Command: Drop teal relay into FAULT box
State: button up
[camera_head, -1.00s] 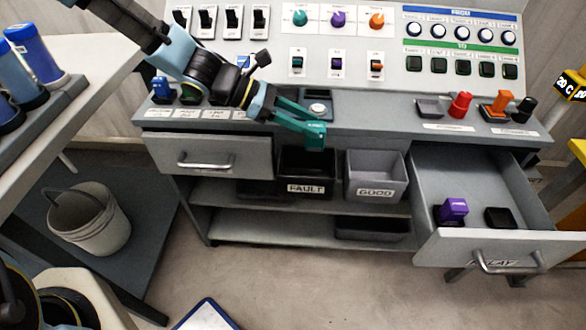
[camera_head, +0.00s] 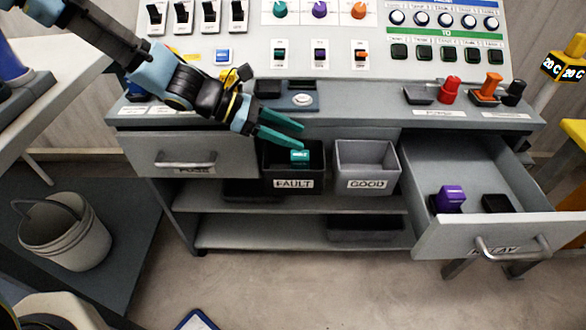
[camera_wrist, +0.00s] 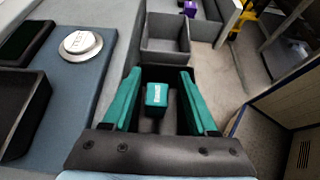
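The teal relay (camera_head: 300,157) shows within the mouth of the black FAULT box (camera_head: 292,183), below my gripper (camera_head: 301,134). In the wrist view the relay (camera_wrist: 157,95) sits between the two teal fingers, with a gap on each side. The fingers (camera_wrist: 160,73) are spread open and do not touch it. I cannot tell whether the relay rests on the box floor or is still falling. The FAULT box stands on the shelf under the console, left of the grey GOOD box (camera_head: 367,184).
The open RELAY drawer (camera_head: 440,235) juts out at right, holding a purple relay (camera_head: 451,199). A closed drawer (camera_head: 190,158) is left of the FAULT box. The console ledge with a round silver button (camera_head: 302,100) lies behind my gripper. A bucket (camera_head: 65,230) stands at left.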

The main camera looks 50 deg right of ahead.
jog(key=shift+o, duration=1.3)
jog(key=shift+w, duration=0.1)
jog(key=v, duration=1)
jog(key=shift+w+a+r, duration=0.15)
jog(key=shift+w+a, duration=0.05)
jog(key=shift+a, duration=0.05)
jog(key=shift+a, duration=0.1)
jog(key=w+a+r+m+t+y+p, duration=0.1)
jog(key=w+a+m+t+y+p, duration=0.15)
jog(key=w+a, duration=0.45)
jog(key=w+a+r+m+t+y+p, duration=0.1)
jog(key=w+a+m+t+p, duration=0.2)
jog(key=a, duration=0.9)
jog(key=w+a+r+m+t+y+p, duration=0.1)
jog(key=w+a+r+t+p, duration=0.1)
jog(key=a, duration=0.9)
jog(key=w+a+r+m+t+y+p, duration=0.1)
jog(key=w+a+r+m+t+y, duration=0.1)
jog(key=a+r, duration=0.5)
jog(key=w+a+t, duration=0.1)
jog(key=a+t, duration=0.1)
jog(key=a, duration=0.2)
jog(key=shift+a+r+p, duration=0.15)
jog(key=shift+r+p, duration=0.15)
jog(key=shift+p, duration=0.1)
